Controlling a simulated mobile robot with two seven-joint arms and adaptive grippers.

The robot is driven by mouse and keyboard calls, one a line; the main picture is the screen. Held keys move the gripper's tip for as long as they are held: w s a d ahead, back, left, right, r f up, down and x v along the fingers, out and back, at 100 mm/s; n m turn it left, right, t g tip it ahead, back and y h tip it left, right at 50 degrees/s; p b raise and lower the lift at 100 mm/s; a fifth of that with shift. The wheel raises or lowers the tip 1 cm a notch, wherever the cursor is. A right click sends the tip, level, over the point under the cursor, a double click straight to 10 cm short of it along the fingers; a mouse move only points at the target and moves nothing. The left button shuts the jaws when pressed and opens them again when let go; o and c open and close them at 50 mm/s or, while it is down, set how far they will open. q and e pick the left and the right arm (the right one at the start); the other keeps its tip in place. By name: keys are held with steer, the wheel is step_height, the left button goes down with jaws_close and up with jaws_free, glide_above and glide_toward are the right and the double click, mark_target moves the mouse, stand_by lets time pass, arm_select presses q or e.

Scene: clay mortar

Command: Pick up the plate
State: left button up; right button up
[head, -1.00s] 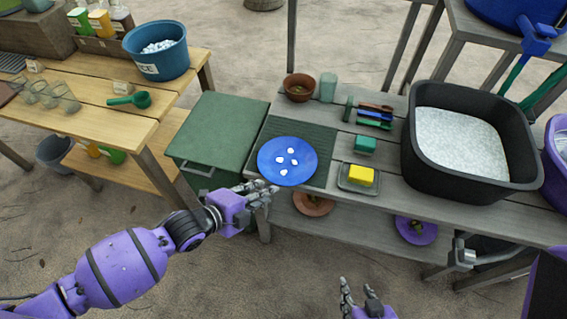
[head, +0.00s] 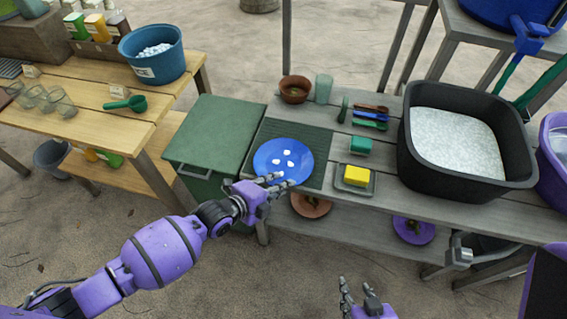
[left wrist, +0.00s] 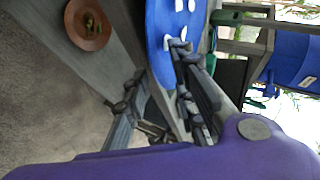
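The blue plate (head: 268,150), with several white pieces on it, lies on the dark green ribbed mat (head: 318,172) on the grey bench. My left gripper (head: 280,185) is at the plate's near edge. In the left wrist view the left gripper (left wrist: 146,76) has its fingers spread, with one finger over the rim of the plate (left wrist: 163,22) and the other lower and off to the side. I cannot tell whether a finger touches it. My right gripper (head: 360,290) is open and empty at the bottom of the head view, away from the bench.
A green box (head: 215,130) stands left of the mat. A yellow block in a small dish (head: 371,188), a teal block (head: 360,146) and a large black tub (head: 410,165) are to the right. A terracotta bowl (head: 295,90) stands behind. A terracotta dish (left wrist: 92,38) is on the lower shelf.

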arm_select(q)
steer(key=shift+c, duration=0.3)
jaws_close()
steer(key=shift+r, duration=0.15)
